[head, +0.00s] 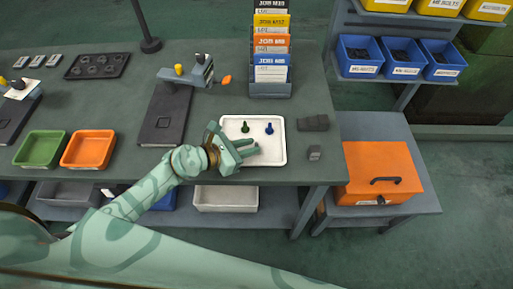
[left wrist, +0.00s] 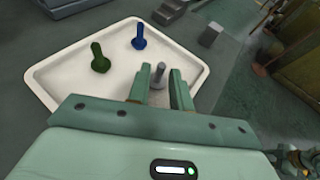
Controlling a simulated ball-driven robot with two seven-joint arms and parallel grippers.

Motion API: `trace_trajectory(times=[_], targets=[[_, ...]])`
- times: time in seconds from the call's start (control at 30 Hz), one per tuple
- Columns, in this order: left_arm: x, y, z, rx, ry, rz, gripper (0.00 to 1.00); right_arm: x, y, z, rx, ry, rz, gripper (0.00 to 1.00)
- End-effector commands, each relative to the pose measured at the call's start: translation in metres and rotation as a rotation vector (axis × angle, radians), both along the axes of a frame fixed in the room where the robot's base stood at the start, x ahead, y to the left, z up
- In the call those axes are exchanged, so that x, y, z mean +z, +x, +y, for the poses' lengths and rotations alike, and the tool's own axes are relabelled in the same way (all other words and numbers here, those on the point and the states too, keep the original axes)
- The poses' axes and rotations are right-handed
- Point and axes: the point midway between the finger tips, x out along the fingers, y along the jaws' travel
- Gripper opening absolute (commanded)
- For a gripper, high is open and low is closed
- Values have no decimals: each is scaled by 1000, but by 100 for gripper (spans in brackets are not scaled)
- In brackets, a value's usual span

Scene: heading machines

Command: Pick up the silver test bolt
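The silver test bolt (left wrist: 159,73) stands upright in the white tray (left wrist: 60,62), as seen in the left wrist view. My left gripper (left wrist: 163,78) is open over the tray, its two fingers on either side of the bolt. I cannot tell whether a finger touches it. In the head view my left gripper (head: 250,148) reaches over the tray (head: 277,152) from the left, and I cannot make out the silver bolt there. A green bolt (left wrist: 98,60) and a blue bolt (left wrist: 139,38) stand in the same tray. My right gripper is not in view.
Dark blocks (head: 313,123) and a small grey block (head: 314,153) lie right of the tray. A folder rack (head: 270,90) stands behind it. Green (head: 40,148) and orange (head: 88,149) trays are at the left. An orange box (head: 380,172) sits on a lower stand at the right.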

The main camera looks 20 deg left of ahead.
Motion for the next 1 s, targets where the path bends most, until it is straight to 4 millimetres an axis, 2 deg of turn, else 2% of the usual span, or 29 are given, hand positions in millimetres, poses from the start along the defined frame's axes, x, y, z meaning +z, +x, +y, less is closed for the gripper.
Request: trace_trajectory(times=[0.1, 0.33, 0.4, 0.43, 0.77, 0.87, 1.0], targets=[[-5, 8, -8, -1, -1, 1, 21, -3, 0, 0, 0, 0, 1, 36], [-5, 8, -9, -1, 0, 1, 21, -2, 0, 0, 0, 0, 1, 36], [-5, 8, -8, -1, 0, 1, 2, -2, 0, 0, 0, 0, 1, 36], [-5, 8, -8, -1, 0, 1, 0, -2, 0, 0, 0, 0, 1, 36], [-4, 8, -8, -1, 0, 0, 0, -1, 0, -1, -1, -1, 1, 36], [2, 8, -8, -1, 0, 0, 0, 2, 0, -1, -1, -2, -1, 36], [22, 9, -8, -3, 0, -3, 0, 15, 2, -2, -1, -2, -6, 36]])
